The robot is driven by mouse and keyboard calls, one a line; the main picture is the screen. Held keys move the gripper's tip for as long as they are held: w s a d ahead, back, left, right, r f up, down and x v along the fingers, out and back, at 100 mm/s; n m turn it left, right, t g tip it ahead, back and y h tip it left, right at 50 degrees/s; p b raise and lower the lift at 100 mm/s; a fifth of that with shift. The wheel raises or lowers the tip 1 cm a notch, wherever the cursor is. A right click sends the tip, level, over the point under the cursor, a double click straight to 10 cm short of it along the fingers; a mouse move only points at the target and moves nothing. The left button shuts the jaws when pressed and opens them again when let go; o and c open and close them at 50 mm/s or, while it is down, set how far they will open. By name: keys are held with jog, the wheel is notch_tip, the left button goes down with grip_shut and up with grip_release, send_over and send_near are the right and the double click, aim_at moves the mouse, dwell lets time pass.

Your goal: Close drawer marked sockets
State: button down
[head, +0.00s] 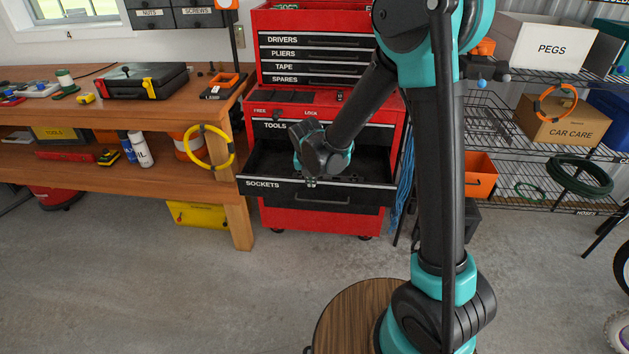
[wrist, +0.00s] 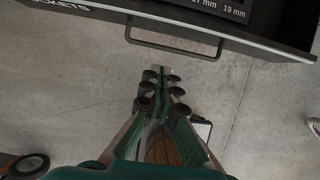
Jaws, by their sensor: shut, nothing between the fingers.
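The drawer marked SOCKETS (head: 275,186) is pulled out of the red tool chest (head: 312,218), with its black front and bar handle facing me. In the wrist view the drawer front (wrist: 235,42) and its handle (wrist: 172,46) cross the top, and part of a size-labelled tray shows inside. My gripper (head: 311,182) is at the drawer front in the head view, near the handle's left end. In the wrist view my gripper (wrist: 160,75) is shut and empty, its fingertips just below the handle. I cannot tell whether it touches the drawer.
A wooden workbench (head: 236,110) stands left of the chest, with a yellow ring (head: 231,150) hanging near its leg. A wire shelf (head: 510,130) with boxes stands right. The concrete floor (head: 150,290) before the chest is open.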

jog(key=w+f, duration=0.4)
jog(key=f, duration=0.1)
jog(key=w+f, duration=0.2)
jog(key=shift+d+f, duration=0.1)
jog(key=shift+f, duration=0.1)
jog(key=shift+w, duration=0.5)
